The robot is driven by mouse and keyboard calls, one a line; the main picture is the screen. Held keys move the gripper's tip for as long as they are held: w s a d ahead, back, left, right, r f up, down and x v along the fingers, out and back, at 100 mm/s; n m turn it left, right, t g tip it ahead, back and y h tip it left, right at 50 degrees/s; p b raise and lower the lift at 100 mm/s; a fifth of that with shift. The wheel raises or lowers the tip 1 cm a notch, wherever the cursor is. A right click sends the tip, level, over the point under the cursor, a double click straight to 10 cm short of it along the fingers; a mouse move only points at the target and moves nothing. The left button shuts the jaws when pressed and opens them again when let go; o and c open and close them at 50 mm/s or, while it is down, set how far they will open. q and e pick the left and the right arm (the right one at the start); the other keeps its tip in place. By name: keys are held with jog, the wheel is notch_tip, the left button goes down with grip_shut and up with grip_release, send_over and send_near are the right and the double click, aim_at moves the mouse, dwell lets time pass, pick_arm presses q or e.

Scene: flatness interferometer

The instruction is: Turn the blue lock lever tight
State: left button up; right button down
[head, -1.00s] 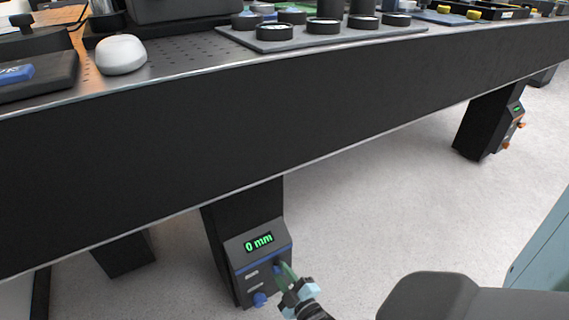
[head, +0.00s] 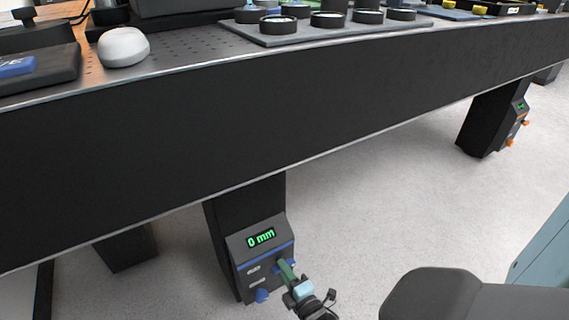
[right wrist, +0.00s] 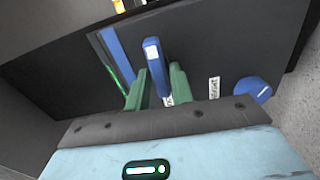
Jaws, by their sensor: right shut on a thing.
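The blue lock lever (head: 277,268) sits on the front panel of the near table leg and is partly hidden by my gripper in the head view. In the right wrist view the lever (right wrist: 154,60) stands up between the two green fingers. My right gripper (head: 285,267) is shut on it; the wrist view shows the same gripper (right wrist: 158,84) close up. The lever's exact turn is hard to judge. My left gripper is not in view.
A blue knob (head: 262,295) is below the lever, beside a HEIGHT label (right wrist: 214,88). The panel's display (head: 261,238) reads 0 mm. The dark tabletop edge (head: 300,120) overhangs above. Another leg with orange controls (head: 510,142) stands far right. The floor (head: 360,220) between is clear.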

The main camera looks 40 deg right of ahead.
jog(key=shift+s, duration=0.1)
dwell(0.4)
jog(key=c, duration=1.4)
grip_release()
jog(key=p+v, duration=0.1)
jog(key=v, duration=0.6)
jog(key=shift+s+p, duration=0.35)
jog(key=shift+p, duration=0.05)
jog(key=shift+a, duration=0.1)
